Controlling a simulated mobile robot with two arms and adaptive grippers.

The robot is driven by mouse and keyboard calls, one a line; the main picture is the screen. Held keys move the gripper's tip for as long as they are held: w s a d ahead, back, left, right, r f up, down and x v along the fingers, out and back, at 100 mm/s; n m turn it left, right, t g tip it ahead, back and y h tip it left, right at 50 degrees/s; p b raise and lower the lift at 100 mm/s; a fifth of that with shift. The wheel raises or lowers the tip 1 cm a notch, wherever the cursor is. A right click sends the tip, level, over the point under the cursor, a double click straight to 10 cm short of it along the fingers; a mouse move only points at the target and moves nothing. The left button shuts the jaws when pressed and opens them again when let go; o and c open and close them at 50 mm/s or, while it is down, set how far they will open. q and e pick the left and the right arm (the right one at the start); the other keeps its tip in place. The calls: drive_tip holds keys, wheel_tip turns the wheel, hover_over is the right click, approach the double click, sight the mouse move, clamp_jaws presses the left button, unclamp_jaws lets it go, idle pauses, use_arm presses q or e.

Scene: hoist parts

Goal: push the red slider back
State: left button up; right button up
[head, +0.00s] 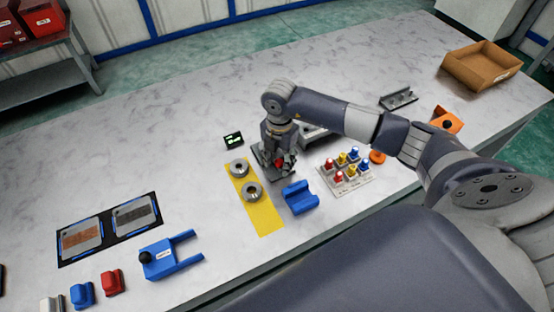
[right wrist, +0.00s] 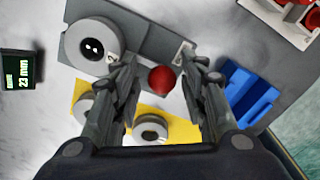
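The red slider shows as a round red knob (right wrist: 161,79) in the right wrist view, against a grey plate-like fixture (right wrist: 150,44). In the head view, a little of the red knob (head: 279,163) shows under my right gripper. My right gripper (right wrist: 158,62) is open, with one finger on each side of the knob. Gaps show between knob and fingers; I cannot tell whether either touches it. The rest of the slider is hidden or hard to make out. A small display (right wrist: 21,82) beside the fixture reads 23 mm. My left gripper is not in view.
A yellow mat (head: 266,220) with two metal rings and a blue cradle (head: 300,197) lie close to the gripper. A tray of coloured pegs (head: 331,184) stands to the right. The table's left rear is clear.

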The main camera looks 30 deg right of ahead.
drive_tip(key=shift+r+p, duration=2.25)
drive_tip(key=shift+r, duration=1.05)
